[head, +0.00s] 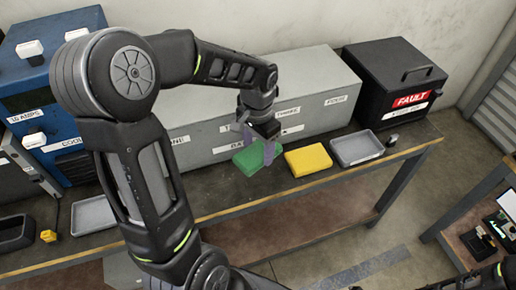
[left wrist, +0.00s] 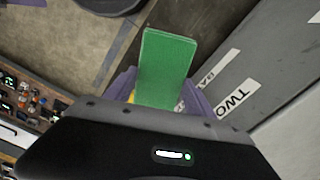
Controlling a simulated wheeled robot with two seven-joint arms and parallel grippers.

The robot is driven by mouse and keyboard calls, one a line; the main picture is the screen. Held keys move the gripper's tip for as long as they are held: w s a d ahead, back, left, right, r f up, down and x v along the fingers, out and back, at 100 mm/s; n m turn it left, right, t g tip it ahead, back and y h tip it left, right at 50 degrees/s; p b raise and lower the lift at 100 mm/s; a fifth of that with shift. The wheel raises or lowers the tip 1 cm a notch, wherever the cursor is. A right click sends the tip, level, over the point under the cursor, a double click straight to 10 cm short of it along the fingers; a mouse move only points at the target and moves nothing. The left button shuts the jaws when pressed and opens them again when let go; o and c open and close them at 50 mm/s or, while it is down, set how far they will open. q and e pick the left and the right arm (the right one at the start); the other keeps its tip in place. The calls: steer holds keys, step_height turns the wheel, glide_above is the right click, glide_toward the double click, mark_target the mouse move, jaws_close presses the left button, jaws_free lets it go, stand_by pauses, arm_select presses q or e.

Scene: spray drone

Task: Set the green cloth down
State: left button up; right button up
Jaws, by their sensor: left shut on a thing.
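The green cloth (head: 257,155) is a flat folded block. My left gripper (head: 258,146) is shut on it near the front of the workbench (head: 225,205), beside the long grey box. In the left wrist view the green cloth (left wrist: 167,62) sticks out from between the purple fingers of my left gripper (left wrist: 160,95). I cannot tell whether the cloth touches the bench top. My right gripper does not show.
A yellow cloth (head: 308,159) lies just right of the green one. A grey tray (head: 357,148) and a black FAULT box (head: 395,80) stand farther right. The long grey box (head: 325,85) is behind. Another grey tray (head: 93,215) is at left.

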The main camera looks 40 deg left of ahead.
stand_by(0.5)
arm_select(q)
steer(key=w+d+r+n, duration=0.2)
steer(key=w+d, duration=0.8)
steer(key=d, duration=0.2)
steer(key=shift+w+d, duration=0.2)
steer(key=shift+w, duration=0.1)
